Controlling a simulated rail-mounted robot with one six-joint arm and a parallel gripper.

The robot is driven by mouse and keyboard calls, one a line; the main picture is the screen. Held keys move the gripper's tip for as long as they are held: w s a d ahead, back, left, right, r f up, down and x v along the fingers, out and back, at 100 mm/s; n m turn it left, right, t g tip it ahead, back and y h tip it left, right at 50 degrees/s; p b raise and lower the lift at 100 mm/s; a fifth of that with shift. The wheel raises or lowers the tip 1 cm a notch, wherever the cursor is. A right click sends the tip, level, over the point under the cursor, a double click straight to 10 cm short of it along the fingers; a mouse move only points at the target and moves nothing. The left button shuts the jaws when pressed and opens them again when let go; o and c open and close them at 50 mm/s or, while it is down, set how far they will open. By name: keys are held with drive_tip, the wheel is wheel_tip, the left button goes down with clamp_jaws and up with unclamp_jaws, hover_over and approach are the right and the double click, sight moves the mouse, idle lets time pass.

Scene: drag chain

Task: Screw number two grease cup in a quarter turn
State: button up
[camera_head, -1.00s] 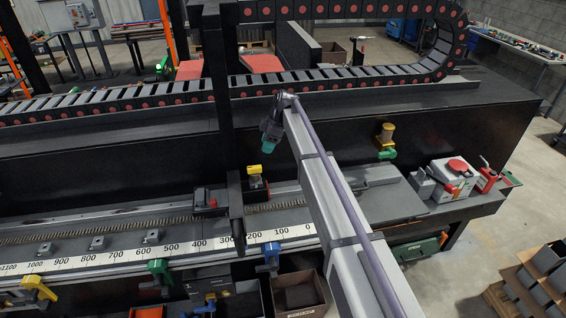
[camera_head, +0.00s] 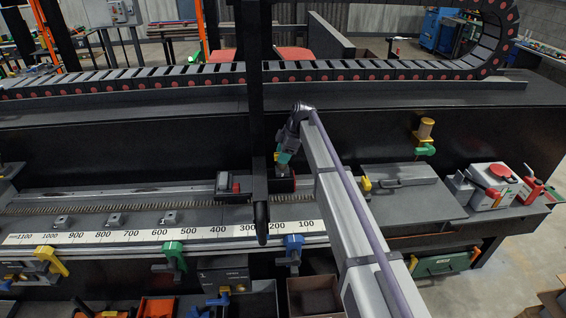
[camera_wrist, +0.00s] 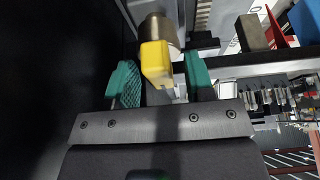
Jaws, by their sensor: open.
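A brass-coloured cylinder (camera_wrist: 154,28) with a yellow lever-like part (camera_wrist: 155,60) shows in the wrist view, taken as the grease cup; no number is readable. My gripper (camera_wrist: 161,82) is open, with one teal finger on each side of the yellow part. I cannot tell whether either finger touches it. In the head view my gripper (camera_head: 284,157) points down in front of the black panel, and the cup there is mostly hidden. Another brass cup (camera_head: 426,129) with a green lever (camera_head: 426,151) stands on the panel to the right.
A dark upright post (camera_head: 257,110) stands just left of my gripper. The drag chain (camera_head: 150,80) runs behind. A numbered scale rail (camera_head: 130,235) with coloured clamps lies below.

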drive_tip(key=shift+r, duration=0.1)
clamp_jaws()
idle(0.3)
drive_tip(key=shift+m, duration=0.5)
drive_tip(key=m+t, duration=0.1)
drive_tip(key=m, duration=0.2)
drive_tip(key=shift+s+m+t, duration=0.15)
drive_tip(key=shift+m+t, duration=0.15)
drive_tip(key=shift+t, duration=0.1)
drive_tip(key=m+t, duration=0.1)
drive_tip(key=m, duration=0.3)
drive_tip(key=shift+m+t+h, duration=0.3)
drive_tip(key=shift+t+h, duration=0.1)
drive_tip(key=m+t+h, duration=0.1)
drive_tip(key=m, duration=0.3)
drive_tip(key=m+h, duration=0.1)
drive_tip(key=m, duration=0.1)
drive_tip(key=m+h, duration=0.1)
drive_tip(key=m, duration=0.1)
drive_tip(key=shift+a+m+t, duration=0.1)
drive_tip(key=shift+m+t, duration=0.2)
